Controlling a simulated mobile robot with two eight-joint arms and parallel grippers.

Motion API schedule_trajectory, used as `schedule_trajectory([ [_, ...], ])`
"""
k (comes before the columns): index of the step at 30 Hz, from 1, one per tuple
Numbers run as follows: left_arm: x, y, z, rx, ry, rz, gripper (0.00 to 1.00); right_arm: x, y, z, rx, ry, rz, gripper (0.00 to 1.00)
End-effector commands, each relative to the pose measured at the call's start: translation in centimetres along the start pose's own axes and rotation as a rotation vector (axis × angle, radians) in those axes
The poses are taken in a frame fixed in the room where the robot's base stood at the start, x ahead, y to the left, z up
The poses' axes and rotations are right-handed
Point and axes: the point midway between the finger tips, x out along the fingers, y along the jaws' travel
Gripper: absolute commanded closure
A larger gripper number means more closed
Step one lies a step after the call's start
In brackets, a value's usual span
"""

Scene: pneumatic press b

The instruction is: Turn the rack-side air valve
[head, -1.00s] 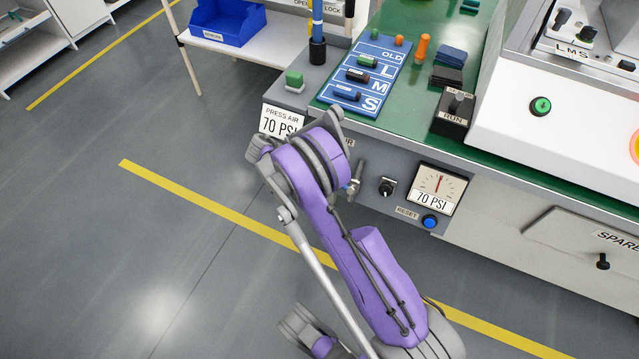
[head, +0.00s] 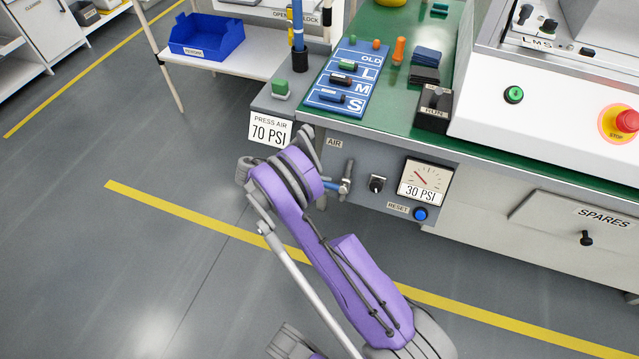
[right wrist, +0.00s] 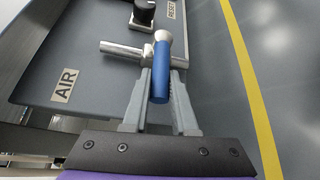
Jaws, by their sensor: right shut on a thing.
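The air valve sits on the grey front panel beside the "AIR" label (head: 334,144). Its metal pipe (head: 348,172) stands upright in the head view. Its blue handle (right wrist: 161,72) lies across the pipe (right wrist: 118,49) in the right wrist view. My right gripper (right wrist: 160,88) is shut on the blue handle, one finger on each side. In the head view my purple right arm hides most of that gripper, and only a bit of the blue handle (head: 332,186) shows. The gauge (head: 425,180) reads 30 PSI. My left gripper is not in view.
A black knob (head: 377,183) and a blue reset button (head: 420,213) are close right of the valve. A sign (head: 269,130) reads "PRESS AIR 70 PSI". The green bench top (head: 385,115) overhangs the panel. The floor in front is clear.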

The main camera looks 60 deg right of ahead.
Motion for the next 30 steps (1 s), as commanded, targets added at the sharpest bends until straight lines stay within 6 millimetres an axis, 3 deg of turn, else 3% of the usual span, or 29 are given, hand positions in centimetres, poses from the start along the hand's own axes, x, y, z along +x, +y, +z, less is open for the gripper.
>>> schedule_trajectory([
  [8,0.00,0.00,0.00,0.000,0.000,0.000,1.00,0.05,-0.05,0.04,-0.001,-0.002,-0.001,1.00],
  [9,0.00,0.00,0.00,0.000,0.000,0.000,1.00,0.05,-0.05,0.04,-0.001,-0.002,-0.001,0.67],
  [13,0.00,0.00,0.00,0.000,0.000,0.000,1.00,0.04,-0.04,0.03,-0.001,-0.001,-0.001,0.44],
  [30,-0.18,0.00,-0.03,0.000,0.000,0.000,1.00,-0.43,0.31,0.25,-0.001,0.000,0.000,0.44],
])
